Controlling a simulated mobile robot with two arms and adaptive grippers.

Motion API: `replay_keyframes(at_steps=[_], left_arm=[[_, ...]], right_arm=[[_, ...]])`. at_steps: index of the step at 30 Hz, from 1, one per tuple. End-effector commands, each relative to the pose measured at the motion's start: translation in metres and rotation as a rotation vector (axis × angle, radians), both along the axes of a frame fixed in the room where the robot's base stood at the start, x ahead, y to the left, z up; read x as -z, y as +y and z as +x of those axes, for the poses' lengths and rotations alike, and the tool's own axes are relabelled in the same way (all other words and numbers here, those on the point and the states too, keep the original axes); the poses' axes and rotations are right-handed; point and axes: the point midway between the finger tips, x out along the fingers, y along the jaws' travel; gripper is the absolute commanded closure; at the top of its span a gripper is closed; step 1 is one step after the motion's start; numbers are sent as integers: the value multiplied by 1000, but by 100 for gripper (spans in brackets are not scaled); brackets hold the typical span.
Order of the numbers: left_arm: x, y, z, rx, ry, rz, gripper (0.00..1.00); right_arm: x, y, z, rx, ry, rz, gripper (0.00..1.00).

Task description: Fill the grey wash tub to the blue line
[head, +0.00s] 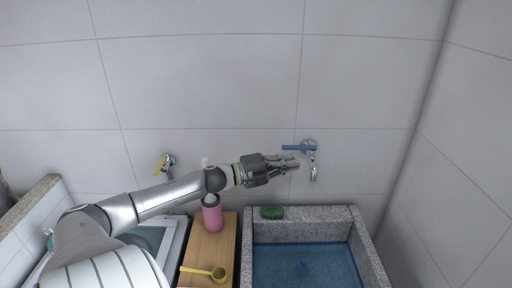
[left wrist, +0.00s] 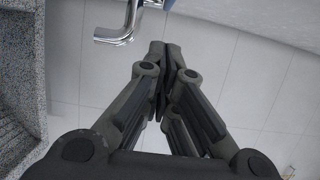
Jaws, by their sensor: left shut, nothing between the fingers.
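The grey speckled stone tub (head: 368,252) is at the bottom right of the head view, with a blue surface inside; I cannot tell water from a blue floor, and no separate blue line stands out. The wall tap above it has a blue lever (head: 293,148) pointing left and a chrome spout (head: 313,174), which also shows in the left wrist view (left wrist: 118,38). No stream shows under the spout. My left gripper (head: 296,164) is shut and empty, just below the lever and left of the spout. It also shows shut in the left wrist view (left wrist: 168,48).
A green sponge or soap (head: 272,212) lies on the tub's back rim. A pink bottle (head: 212,214) and a yellow scoop (head: 218,273) are on a wooden board (head: 205,248) to the left. Another tap with a yellow lever (head: 158,166) is farther left. The tiled wall stands close behind.

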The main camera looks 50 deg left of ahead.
Motion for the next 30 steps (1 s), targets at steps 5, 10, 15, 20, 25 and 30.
replay_keyframes(at_steps=[5, 10, 15, 20, 25, 30], left_arm=[[2, 5, -10, -1, 3, -1, 100], [3, 10, -21, -2, 3, 0, 100], [3, 19, -37, -2, 4, 0, 100], [3, 28, -56, -2, 4, -1, 100], [2, 38, -75, -2, 3, -1, 100], [1, 43, -86, -1, 1, 0, 100]], right_arm=[[3, -12, -14, -4, 19, -15, 60], [5, -13, -11, -4, 17, -16, 60], [5, 4, 4, 2, -7, 5, 60], [6, 10, 6, 4, -10, 12, 60], [8, 3, -3, 2, 4, 3, 60], [9, 0, -7, 1, 11, 0, 60]])
